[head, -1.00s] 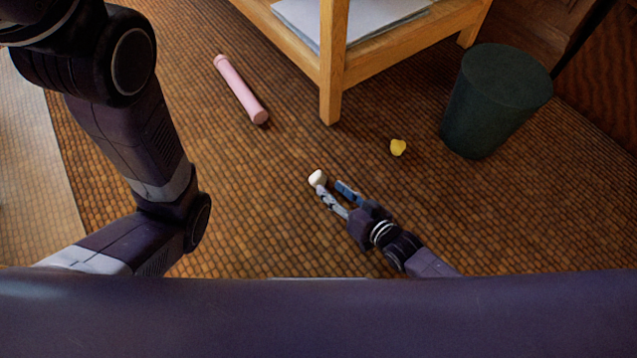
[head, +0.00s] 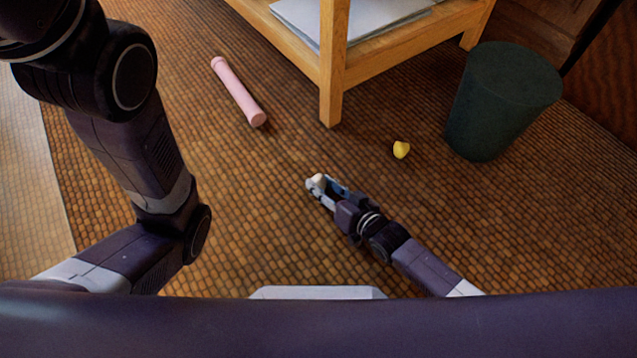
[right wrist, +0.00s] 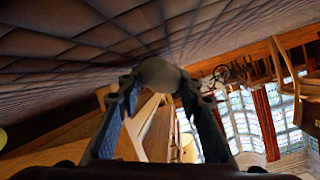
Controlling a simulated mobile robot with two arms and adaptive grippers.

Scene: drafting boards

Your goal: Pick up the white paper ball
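The white paper ball (head: 318,181) is on the brown woven floor, left of centre below the table leg. My right gripper (head: 321,185) reaches in low from the lower right, with its fingertips on either side of the ball.
A yellow crumpled piece (head: 401,149) lies right of the ball. A dark green bin (head: 503,102) stands at the right. A wooden table leg (head: 332,70) stands above the ball, and a pink tube (head: 238,92) lies at upper left. The floor around the ball is clear.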

